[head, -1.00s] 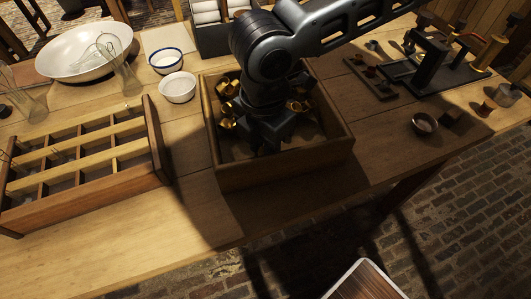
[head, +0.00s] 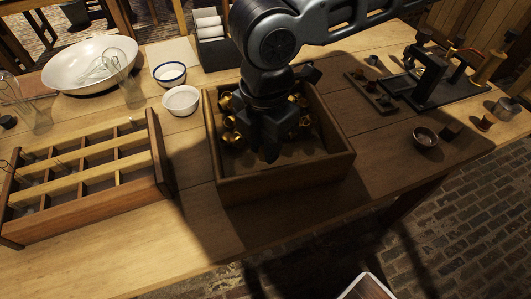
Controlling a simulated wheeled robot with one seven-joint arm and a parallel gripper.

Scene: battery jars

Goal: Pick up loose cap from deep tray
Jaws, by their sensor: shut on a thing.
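The deep tray (head: 285,190) is a square wooden box in the middle of the table. Several brass-coloured loose caps (head: 230,122) lie inside it, at the left and along the back right. My gripper (head: 271,155) points down into the tray from above, with its fingers below the rim level in the picture. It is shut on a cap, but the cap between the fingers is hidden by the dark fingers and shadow. My arm covers part of the tray's back wall.
A wooden rack with compartments (head: 85,205) stands left of the tray. Two white bowls (head: 181,100) sit behind it, near a large white basin (head: 75,75). A small bowl (head: 425,137) and a dark metal stand (head: 430,80) are at right. The table front is clear.

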